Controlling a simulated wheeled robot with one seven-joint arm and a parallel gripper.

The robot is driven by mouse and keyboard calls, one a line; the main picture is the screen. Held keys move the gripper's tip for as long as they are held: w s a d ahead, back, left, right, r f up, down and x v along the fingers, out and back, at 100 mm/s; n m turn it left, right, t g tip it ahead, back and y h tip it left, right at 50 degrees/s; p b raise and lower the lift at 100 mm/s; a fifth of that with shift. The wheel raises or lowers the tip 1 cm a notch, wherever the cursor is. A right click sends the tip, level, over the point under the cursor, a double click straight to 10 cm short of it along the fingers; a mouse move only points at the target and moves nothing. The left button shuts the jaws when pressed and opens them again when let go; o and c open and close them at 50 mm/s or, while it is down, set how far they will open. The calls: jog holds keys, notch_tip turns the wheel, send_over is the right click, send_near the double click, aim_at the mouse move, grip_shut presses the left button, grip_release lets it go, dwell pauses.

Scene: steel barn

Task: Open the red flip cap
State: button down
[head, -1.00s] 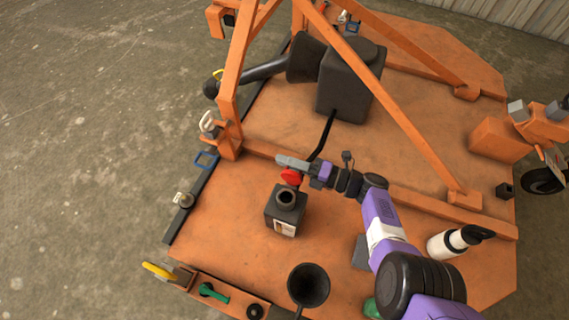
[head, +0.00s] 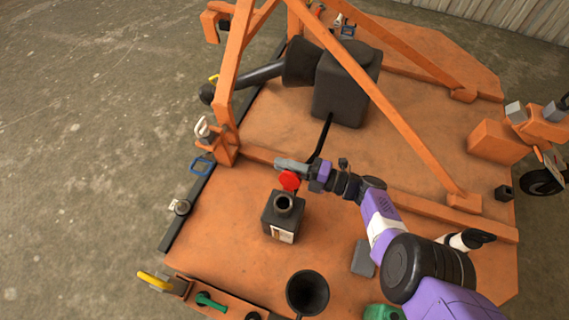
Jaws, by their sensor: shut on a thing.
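The red flip cap (head: 289,181) stands tilted up at the far side of the round neck (head: 283,203) of a small dark box-shaped container (head: 284,220). The neck's dark opening shows uncovered. The container stands upright on the orange deck and has a pale label on its near side. My gripper (head: 290,166) reaches in from the right, just beyond the neck, and is shut on the red flip cap. The exact contact between fingers and cap is too small to make out.
A black funnel (head: 308,292) stands in front of the container. A big dark tank (head: 345,92) and an orange slanted bar (head: 375,100) lie beyond my gripper. A white bottle (head: 459,241) is partly hidden by my arm. The deck left of the container is clear.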

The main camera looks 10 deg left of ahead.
jog(key=c, duration=1.7)
grip_release()
jog(key=shift+s+f, duration=0.15)
jog(key=shift+f, duration=0.05)
jog(key=shift+o, duration=0.9)
jog(key=shift+r, duration=0.1)
jog(key=s+d+p, duration=0.1)
jog(key=d, duration=0.6)
jog(key=shift+s+d, duration=0.2)
jog(key=shift+d, duration=0.15)
